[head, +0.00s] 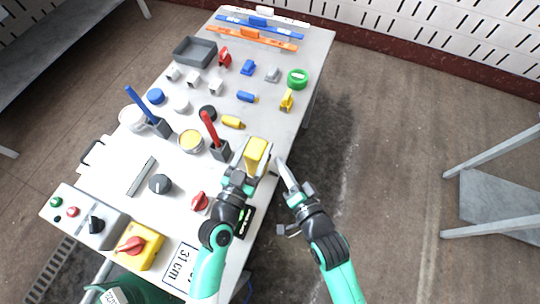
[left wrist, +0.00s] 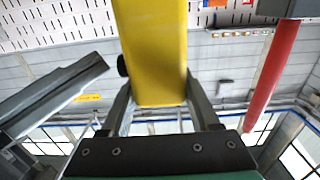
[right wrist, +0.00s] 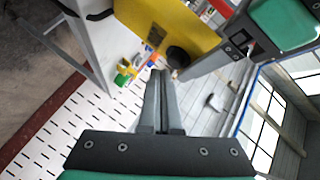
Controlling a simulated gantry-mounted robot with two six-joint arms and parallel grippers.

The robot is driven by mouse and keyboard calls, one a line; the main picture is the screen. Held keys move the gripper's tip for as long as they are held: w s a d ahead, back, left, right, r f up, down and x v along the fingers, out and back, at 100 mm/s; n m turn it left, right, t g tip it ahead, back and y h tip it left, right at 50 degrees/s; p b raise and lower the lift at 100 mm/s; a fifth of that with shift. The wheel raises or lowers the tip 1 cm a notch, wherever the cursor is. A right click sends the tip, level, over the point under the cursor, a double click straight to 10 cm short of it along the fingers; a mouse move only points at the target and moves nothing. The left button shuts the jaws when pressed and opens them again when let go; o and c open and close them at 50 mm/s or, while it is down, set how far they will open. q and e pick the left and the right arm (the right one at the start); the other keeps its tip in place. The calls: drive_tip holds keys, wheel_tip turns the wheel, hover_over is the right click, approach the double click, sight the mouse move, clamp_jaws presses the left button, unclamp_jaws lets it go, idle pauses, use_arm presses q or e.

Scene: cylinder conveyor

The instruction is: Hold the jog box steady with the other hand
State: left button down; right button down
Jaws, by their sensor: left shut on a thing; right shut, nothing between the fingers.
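The jog box (head: 257,150) is a yellow box held above the table's right edge in the head view. My left gripper (head: 249,164) is shut on it, with a finger on each side. In the left wrist view the yellow box (left wrist: 155,50) fills the middle between the fingers. My right gripper (head: 281,165) is shut and empty, just right of the box and apart from it. In the right wrist view its closed fingertips (right wrist: 160,76) point close below the yellow box (right wrist: 175,25), which has a dark round knob on the face seen there.
The table (head: 180,225) carries several parts: a red pen in a holder (head: 219,150), a yellow-topped can (head: 191,142), a red knob (head: 200,201) and a yellow switch box (head: 140,247). The floor right of the table is clear; a metal stand (head: 492,200) is farther right.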

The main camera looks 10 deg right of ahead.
drive_tip(key=shift+w+a, duration=0.1)
drive_tip(key=shift+a, duration=0.15)
drive_tip(key=shift+w+a, duration=0.25)
drive_tip(key=shift+a, duration=0.15)
idle(3.7)
drive_tip(key=shift+d, duration=0.1)
drive_tip(key=shift+s+d, duration=0.45)
drive_tip(key=shift+d, duration=0.25)
drive_tip(key=s+d, duration=0.1)
drive_tip(key=d, duration=0.1)
drive_tip(key=s+d, duration=0.1)
drive_tip(key=d, duration=0.1)
drive_tip(key=shift+s+d, duration=0.2)
idle(1.3)
use_arm(q)
drive_tip(key=shift+c, duration=0.2)
unclamp_jaws()
